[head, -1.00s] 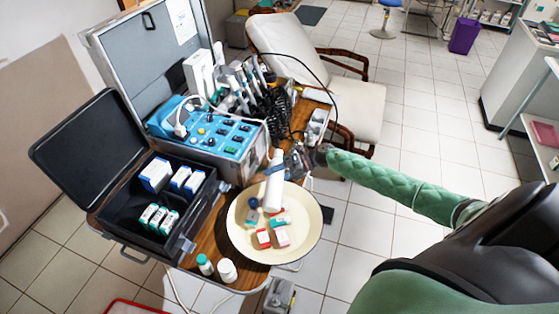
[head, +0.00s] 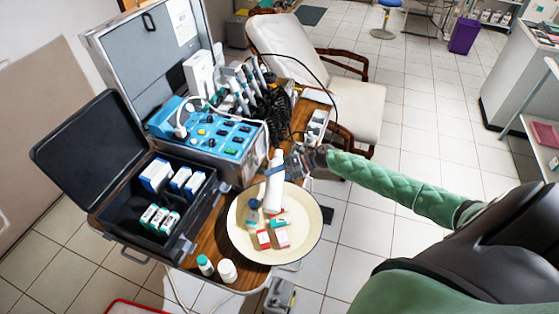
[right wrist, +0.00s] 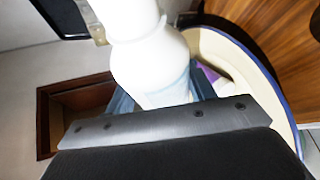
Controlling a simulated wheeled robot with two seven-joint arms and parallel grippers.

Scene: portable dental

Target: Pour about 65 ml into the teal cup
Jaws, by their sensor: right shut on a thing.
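My right gripper (head: 280,168) is shut on a white bottle (head: 274,192), which it holds over the upper edge of the cream basin (head: 305,243). The bottle is close to upright with a slight tilt. In the right wrist view the white bottle (right wrist: 150,55) stands between the jaws, with the basin's blue-edged rim (right wrist: 262,75) beside it. A small blue-grey item (head: 253,214) lies in the basin left of the bottle; I cannot tell whether it is the teal cup. No other cup is clear. My left gripper is not in view.
Red-and-white and teal-and-white boxes (head: 282,239) lie in the basin. A teal-capped bottle (head: 205,266) and a white jar (head: 227,270) stand at the table's front. An open black case (head: 128,208) and a blue control panel (head: 215,135) fill the left and back.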

